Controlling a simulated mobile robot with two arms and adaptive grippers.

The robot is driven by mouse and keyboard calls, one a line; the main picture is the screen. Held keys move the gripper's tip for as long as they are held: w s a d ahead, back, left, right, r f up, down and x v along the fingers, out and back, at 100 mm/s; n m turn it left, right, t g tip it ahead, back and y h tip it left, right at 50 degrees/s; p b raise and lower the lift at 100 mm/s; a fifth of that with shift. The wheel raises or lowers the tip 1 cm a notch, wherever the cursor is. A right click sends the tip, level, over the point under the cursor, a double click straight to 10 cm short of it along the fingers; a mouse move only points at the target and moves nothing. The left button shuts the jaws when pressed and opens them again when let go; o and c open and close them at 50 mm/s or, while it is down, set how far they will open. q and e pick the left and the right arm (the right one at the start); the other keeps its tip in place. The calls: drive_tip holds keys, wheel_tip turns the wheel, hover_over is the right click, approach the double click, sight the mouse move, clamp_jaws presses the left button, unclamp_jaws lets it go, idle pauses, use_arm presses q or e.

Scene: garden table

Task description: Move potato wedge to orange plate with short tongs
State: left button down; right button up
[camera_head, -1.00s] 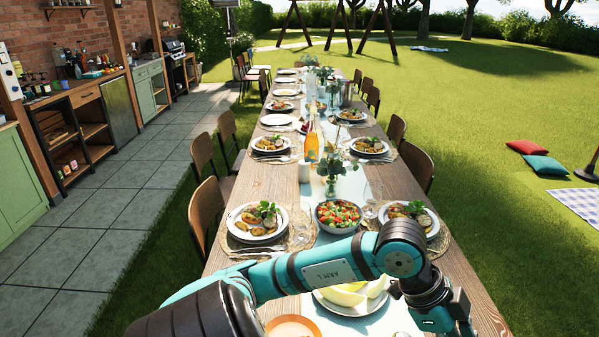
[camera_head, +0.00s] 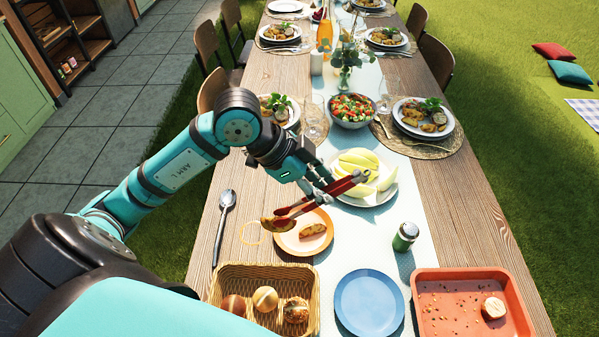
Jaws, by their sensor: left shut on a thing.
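My left gripper (camera_head: 322,192) is shut on red short tongs (camera_head: 345,183), above the table between the melon plate and the orange plate. The tongs' tips point down and left over the left edge of the orange plate (camera_head: 291,243). A brown piece shows at the tips; I cannot tell whether it is a gripped wedge or part of the tongs. One potato wedge (camera_head: 312,230) lies on the orange plate. More wedges lie on a white plate (camera_head: 424,130) at the right. My right gripper is not in view.
A wicker basket (camera_head: 225,278) with rolls, a blue plate (camera_head: 369,302) and an orange tray (camera_head: 455,276) with a bread piece line the near side. A green shaker (camera_head: 405,237), melon plate (camera_head: 372,200), spoon (camera_head: 224,222) and salad bowl (camera_head: 352,110) stand around.

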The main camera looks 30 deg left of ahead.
use_arm(q)
drive_tip(key=w+f+m+g+p, duration=0.1)
drive_tip(key=m+p, duration=0.1)
drive_tip(key=p, duration=0.1)
drive_tip(key=f+m+g+h+p, duration=0.1)
drive_tip(key=f+m+g+p, duration=0.1)
drive_tip(key=m+p, duration=0.1)
drive_tip(key=w+f+m+g+p, duration=0.1)
drive_tip(key=m+g+p, duration=0.1)
drive_tip(key=m+p, duration=0.1)
drive_tip(key=shift+w+a+f+p, duration=0.2)
drive_tip(key=shift+w+p, duration=0.1)
drive_tip(key=shift+p, duration=0.25)
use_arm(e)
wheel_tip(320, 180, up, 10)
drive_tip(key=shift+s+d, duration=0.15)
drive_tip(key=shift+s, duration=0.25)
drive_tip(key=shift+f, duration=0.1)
use_arm(q)
wheel_tip(320, 180, down, 9)
drive_tip(key=b, duration=0.9)
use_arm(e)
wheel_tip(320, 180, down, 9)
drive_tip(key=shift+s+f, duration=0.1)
use_arm(q)
drive_tip(key=c, duration=1.5)
unclamp_jaws()
